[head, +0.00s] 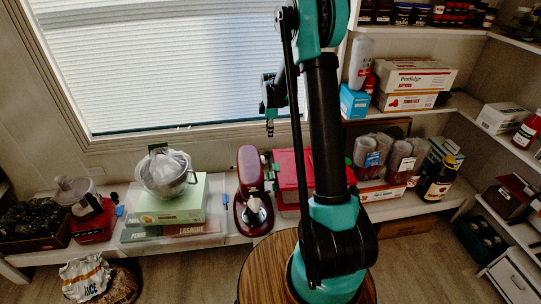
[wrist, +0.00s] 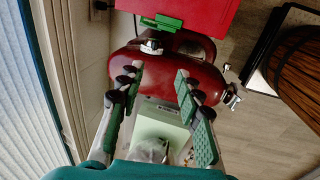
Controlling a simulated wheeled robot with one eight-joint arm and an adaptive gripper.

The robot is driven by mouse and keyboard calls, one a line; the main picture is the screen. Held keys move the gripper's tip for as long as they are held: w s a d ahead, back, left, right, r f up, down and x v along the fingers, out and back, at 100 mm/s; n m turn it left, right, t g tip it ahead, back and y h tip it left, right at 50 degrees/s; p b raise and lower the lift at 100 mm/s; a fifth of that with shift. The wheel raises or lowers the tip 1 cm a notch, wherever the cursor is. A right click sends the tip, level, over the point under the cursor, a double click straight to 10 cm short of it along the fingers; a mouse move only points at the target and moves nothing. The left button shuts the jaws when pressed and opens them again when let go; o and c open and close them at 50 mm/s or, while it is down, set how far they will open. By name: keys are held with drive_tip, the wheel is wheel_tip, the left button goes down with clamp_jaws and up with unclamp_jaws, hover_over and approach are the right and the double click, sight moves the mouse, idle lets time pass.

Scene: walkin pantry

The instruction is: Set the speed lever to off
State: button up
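The dark red stand mixer (head: 250,171) stands on the low white shelf below the window in the head view. It also shows in the wrist view (wrist: 170,70), seen from above, with bright metal fittings (wrist: 231,96) at its right end and on its upper side. I cannot tell which small part is the speed lever. My gripper (head: 270,112) hangs above the mixer in front of the window. In the wrist view my gripper (wrist: 158,76) is open and empty, its two fingers apart over the mixer. I see no contact with the mixer.
A red box (head: 287,172) stands close right of the mixer. A green box (head: 185,206) with a metal colander (head: 165,178) stands to its left. A round wooden stool (head: 258,272) is in front. The window blind (head: 170,70) is behind my gripper.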

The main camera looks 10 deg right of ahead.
drive_tip(key=w+f, duration=0.1)
approach(265, 161)
drive_tip(key=shift+n, duration=0.3)
drive_tip(key=f, duration=0.2)
drive_tip(key=w+d+f, duration=0.1)
drive_tip(key=f, duration=0.3)
drive_tip(key=shift+w+d+f, duration=0.15)
drive_tip(key=shift+w+d, duration=0.15)
clamp_jaws()
